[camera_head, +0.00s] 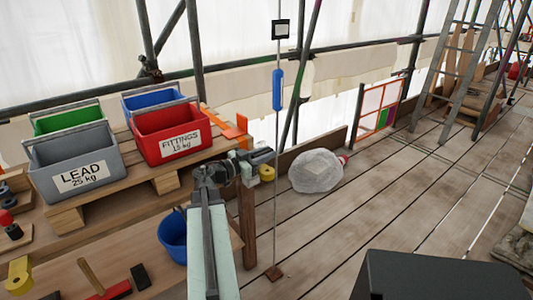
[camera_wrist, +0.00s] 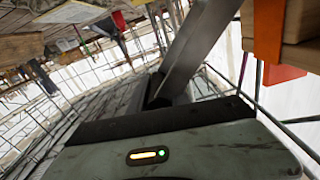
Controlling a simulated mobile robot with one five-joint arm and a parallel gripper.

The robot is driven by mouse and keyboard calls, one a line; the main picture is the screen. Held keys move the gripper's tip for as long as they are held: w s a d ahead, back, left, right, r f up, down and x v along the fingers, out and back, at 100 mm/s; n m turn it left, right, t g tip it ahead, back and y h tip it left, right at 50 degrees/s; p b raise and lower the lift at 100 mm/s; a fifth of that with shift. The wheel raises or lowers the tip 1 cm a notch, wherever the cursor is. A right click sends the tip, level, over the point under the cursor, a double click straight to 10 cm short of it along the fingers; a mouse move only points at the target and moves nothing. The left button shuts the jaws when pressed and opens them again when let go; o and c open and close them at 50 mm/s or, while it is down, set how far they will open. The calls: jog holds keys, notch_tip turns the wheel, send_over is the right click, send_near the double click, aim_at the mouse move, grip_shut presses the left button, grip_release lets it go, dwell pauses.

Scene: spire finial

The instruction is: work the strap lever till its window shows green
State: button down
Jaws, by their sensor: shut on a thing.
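My gripper (camera_head: 258,158) is at the end of the arm, low beside the pallet's right corner. An orange strap (camera_head: 236,131) lies over that corner and also shows at the upper right of the wrist view (camera_wrist: 268,30). In the wrist view a grey metal bar (camera_wrist: 200,45), apparently the strap lever, rises from the dark jaws (camera_wrist: 163,90), which are shut on it. The grip itself is partly hidden. A small amber strip with a green dot shows on the grey housing below. I cannot make out the lever's window.
Red (camera_head: 172,132), blue, green and grey (camera_head: 75,160) bins stand on the pallet. A cord with a blue float (camera_head: 278,90) hangs just right of my gripper. A wrapped bundle (camera_head: 317,171) lies on the planks. The plank deck at right is mostly clear.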

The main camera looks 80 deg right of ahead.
jog(key=c, duration=1.2)
grip_release()
jog(key=shift+d, duration=0.1)
jog(key=shift+s, duration=0.15)
jog(key=v, duration=0.8)
